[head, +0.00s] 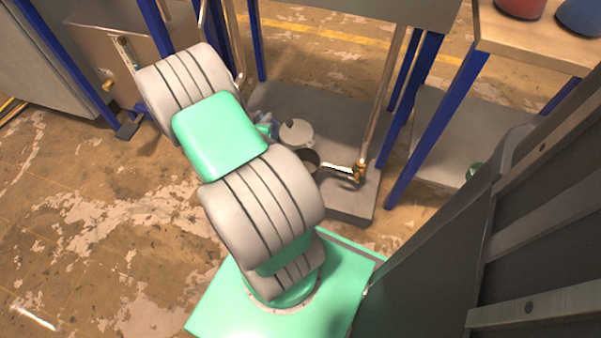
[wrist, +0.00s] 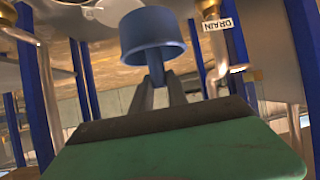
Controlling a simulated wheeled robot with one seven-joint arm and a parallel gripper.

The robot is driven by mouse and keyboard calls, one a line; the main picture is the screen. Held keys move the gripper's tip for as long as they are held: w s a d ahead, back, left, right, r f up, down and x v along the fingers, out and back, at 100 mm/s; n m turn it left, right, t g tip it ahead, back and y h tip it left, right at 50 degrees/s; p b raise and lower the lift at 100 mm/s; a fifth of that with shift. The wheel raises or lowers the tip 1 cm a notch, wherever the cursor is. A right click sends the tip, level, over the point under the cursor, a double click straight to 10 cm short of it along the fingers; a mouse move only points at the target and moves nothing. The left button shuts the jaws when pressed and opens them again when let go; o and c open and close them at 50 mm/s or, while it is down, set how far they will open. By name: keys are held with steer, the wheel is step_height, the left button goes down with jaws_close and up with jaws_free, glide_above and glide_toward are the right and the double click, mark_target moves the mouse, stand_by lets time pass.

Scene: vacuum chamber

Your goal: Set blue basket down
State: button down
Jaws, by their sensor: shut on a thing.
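The blue basket (wrist: 152,38) is in the upper middle of the wrist view, shaped like a shallow round cup with a short stem below it. My gripper (wrist: 157,84) is shut on that stem, with a grey finger on each side. The basket's inside is not visible, and I see no surface touching it. In the head view my arm hides most of the gripper area, and I cannot make out the held basket there.
A grey low shelf (head: 348,205) with blue posts lies beyond my arm. A wooden tabletop (head: 500,35) at upper right carries red (head: 520,7) and blue (head: 581,17) rounded objects.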

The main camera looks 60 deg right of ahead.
steer(key=s+d+f+m+g, duration=0.2)
steer(key=s, duration=0.4)
steer(key=s+d+f+m+g, duration=0.1)
steer(key=s+d+f, duration=0.2)
steer(key=s, duration=0.3)
steer(key=b, duration=0.8)
glide_toward(310, 158)
steer(key=d, duration=0.3)
steer(key=shift+d, duration=0.1)
steer(key=shift+f, duration=0.1)
steer(key=c, duration=1.6)
jaws_free()
steer(key=shift+s, duration=0.1)
